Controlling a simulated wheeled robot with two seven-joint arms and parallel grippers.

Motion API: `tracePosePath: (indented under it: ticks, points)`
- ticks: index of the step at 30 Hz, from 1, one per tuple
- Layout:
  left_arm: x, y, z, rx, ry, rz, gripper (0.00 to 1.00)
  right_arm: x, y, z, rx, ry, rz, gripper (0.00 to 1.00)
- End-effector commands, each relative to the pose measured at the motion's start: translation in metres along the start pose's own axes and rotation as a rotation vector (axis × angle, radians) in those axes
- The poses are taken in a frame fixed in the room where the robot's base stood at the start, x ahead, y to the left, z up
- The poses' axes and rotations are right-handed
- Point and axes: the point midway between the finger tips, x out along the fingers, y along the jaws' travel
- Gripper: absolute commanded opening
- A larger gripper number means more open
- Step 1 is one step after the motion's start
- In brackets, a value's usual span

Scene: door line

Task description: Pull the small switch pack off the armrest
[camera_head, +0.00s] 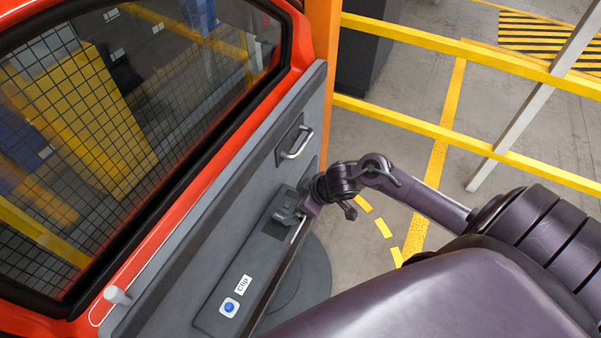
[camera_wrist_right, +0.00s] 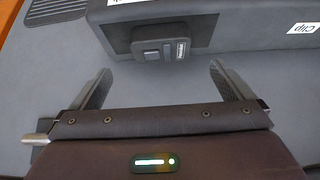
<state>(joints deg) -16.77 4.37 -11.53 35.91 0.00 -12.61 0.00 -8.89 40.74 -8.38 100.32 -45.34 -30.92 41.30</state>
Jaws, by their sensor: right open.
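The small switch pack (camera_wrist_right: 162,47) is a dark grey block with several buttons on its face. In the right wrist view it sits at a dark recess in the armrest (camera_wrist_right: 240,25), sticking out a little. In the head view the switch pack (camera_head: 284,203) is at the far part of the grey armrest (camera_head: 218,290), partly covered by my right gripper. My right gripper (camera_wrist_right: 162,85) is open and empty, its two fingers apart. The switch pack lies ahead of the gap between the fingertips, not between them. My left gripper is in neither view.
The armrest is on the grey panel of an orange door with a large window (camera_head: 130,120). A metal pull handle (camera_head: 297,143) is beyond the armrest. A blue button (camera_head: 229,307) and a "Clip" label (camera_head: 243,284) are nearer. Yellow rails (camera_head: 440,134) stand behind; the floor between is clear.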

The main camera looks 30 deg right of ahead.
Motion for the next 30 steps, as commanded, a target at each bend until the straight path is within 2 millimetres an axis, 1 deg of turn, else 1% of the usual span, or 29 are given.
tracePosePath:
  ticks: [9, 13, 18, 26, 30]
  points:
    - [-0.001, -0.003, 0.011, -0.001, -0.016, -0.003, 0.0, 0.047, -0.001, -0.002, 0.002, 0.003, -0.001, 1.0]
    - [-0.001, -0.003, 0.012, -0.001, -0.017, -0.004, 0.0, 0.062, -0.001, -0.002, 0.002, 0.003, -0.001, 1.0]
    - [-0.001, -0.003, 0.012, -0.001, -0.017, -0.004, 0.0, 0.072, -0.001, -0.001, 0.0, 0.002, 0.001, 1.0]
    - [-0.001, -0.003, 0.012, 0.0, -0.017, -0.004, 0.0, 0.073, -0.001, -0.001, -0.001, 0.002, 0.001, 1.0]
    - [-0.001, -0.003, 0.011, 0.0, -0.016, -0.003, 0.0, 0.073, -0.001, -0.001, -0.001, 0.001, 0.001, 0.82]
